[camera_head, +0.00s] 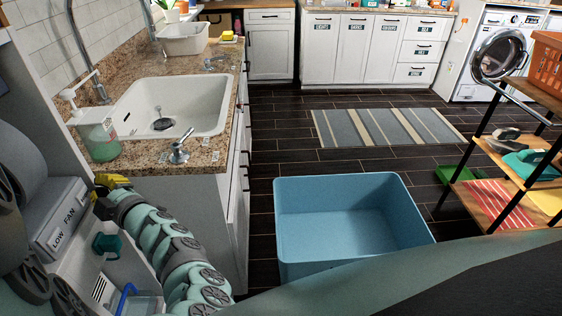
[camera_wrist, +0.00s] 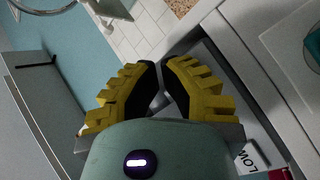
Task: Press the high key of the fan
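The fan's grey control box (camera_head: 58,222) is at the left in the head view. It carries the words "FAN" and "LOW". A white "LOW" label (camera_wrist: 248,157) also shows in the wrist view at lower right, partly cut off, with a bit of red beside it. No label reading "HIGH" is readable in either view. My gripper (camera_head: 104,184), with yellow fingers, is just right of the box and above it in the head view. In the wrist view its fingertips (camera_wrist: 160,66) come together with only a thin gap and hold nothing. I cannot tell whether they touch the fan.
A granite counter (camera_head: 205,156) with a white sink (camera_head: 205,100) and a soap bottle (camera_head: 100,140) lies beyond my gripper. A blue tub (camera_head: 350,265) stands on the dark floor. A shelf rack (camera_head: 505,200) is at right. A striped rug (camera_head: 385,127) lies farther back.

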